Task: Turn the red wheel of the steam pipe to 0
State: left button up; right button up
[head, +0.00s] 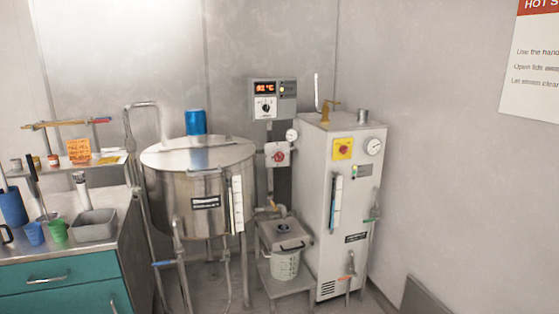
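A small round red part (279,156), which looks like the red wheel, sits on a pale plate on the pipework between the steel kettle and the white boiler cabinet. Its markings are too small to read, so I cannot tell its setting. A small round gauge (291,135) is just above it. The grey control box (273,98) with an orange lit display and a black knob is higher on the wall. Neither of my grippers is in view.
The lidded steel kettle (190,185) stands left of the pipework, and the boiler cabinet (313,190) stands right. A yellow plate with a red knob (342,149) is on the cabinet. A low stand holds a bucket (285,265). A teal-drawer counter (60,285) is at left.

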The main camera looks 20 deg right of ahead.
aim_at(278, 156)
jog(key=i+l+u, duration=0.1)
jog(key=i+l, duration=0.15)
jog(key=i, duration=0.2)
jog(key=i+l, duration=0.3)
jog(key=i, duration=0.15)
jog(key=u, duration=0.05)
